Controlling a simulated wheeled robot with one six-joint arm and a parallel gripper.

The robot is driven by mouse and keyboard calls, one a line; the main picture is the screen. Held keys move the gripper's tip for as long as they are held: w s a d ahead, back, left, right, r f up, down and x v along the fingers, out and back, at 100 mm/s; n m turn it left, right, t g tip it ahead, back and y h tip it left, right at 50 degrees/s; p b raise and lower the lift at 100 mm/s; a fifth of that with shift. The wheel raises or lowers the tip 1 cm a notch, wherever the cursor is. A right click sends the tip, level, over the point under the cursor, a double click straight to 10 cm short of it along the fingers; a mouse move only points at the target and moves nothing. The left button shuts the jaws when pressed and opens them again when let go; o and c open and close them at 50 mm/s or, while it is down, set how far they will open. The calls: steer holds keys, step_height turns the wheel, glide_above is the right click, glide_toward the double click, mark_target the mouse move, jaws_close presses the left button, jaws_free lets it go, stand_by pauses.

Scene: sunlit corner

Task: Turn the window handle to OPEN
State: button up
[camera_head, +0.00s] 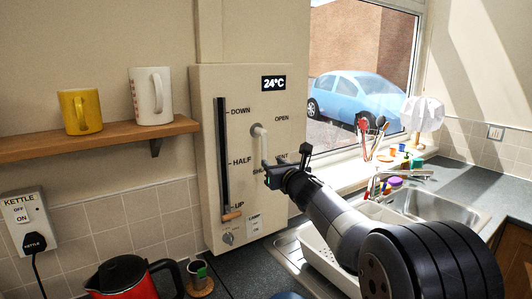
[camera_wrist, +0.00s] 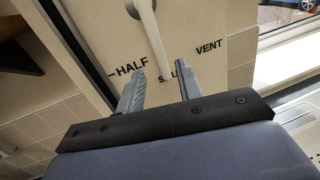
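The white window handle (camera_head: 261,143) is on the beige panel (camera_head: 240,90), its lever hanging down from its pivot toward the SHUT label. OPEN is printed up and to the right of it, and VENT to its right. In the wrist view the handle (camera_wrist: 148,25) comes down from the top, with its lower end between the two fingers in the picture. My gripper (camera_head: 284,166) is near the lever's lower end; its fingers (camera_wrist: 160,72) are apart. I cannot tell whether either finger touches the lever.
A slider (camera_head: 231,216) sits low in a vertical slot left of the handle. A shelf (camera_head: 90,142) with a yellow mug (camera_head: 80,112) and a white mug (camera_head: 151,97) is at left. A red kettle (camera_head: 122,278) stands below. The sink (camera_head: 425,203) is at right.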

mark_target(265, 157)
steer(key=p+x, duration=0.3)
steer(key=x, duration=0.5)
steer(key=shift+c, duration=0.2)
jaws_close()
stand_by(0.4)
